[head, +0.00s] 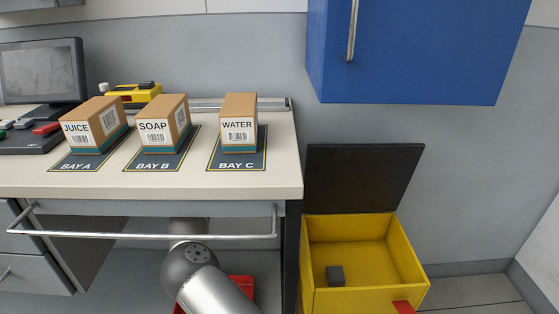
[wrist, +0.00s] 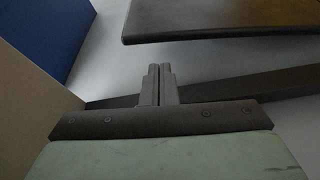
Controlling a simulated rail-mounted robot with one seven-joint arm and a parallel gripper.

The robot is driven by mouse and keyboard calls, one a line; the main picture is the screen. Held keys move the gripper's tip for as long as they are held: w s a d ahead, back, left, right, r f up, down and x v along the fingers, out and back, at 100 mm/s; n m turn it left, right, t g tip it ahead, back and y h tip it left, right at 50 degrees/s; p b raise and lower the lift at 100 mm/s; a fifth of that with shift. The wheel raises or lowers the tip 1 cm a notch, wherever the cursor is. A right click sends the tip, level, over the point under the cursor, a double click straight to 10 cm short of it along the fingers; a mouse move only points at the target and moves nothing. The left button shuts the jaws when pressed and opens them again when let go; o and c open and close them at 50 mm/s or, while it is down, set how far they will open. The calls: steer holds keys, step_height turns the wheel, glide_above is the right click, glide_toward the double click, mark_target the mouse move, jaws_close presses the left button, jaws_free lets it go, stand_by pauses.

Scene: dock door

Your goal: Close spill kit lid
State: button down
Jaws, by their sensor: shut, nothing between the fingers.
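The spill kit is a yellow box (head: 352,291) on the floor at the right of the bench in the head view. Its black lid (head: 360,178) stands open, leaning back against the wall side. A small dark block (head: 336,276) lies inside, and a red piece (head: 402,307) shows on the front. In the wrist view my gripper (wrist: 159,70) is shut and empty. A dark panel (wrist: 220,20), likely the lid, lies beyond the fingertips with a visible gap. My gripper is outside the head view; only my arm shows low in it.
The bench (head: 170,185) with its front rail (head: 150,236) stands left of the kit. Boxes of juice (head: 90,133), soap (head: 160,130) and water (head: 238,130) sit on it. A blue cabinet (head: 420,50) hangs above the lid. Floor right of the kit is clear.

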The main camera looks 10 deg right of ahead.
steer(key=x, duration=0.6)
steer(key=shift+d+b, duration=0.3)
steer(key=shift+b, duration=0.05)
steer(key=shift+s, duration=0.1)
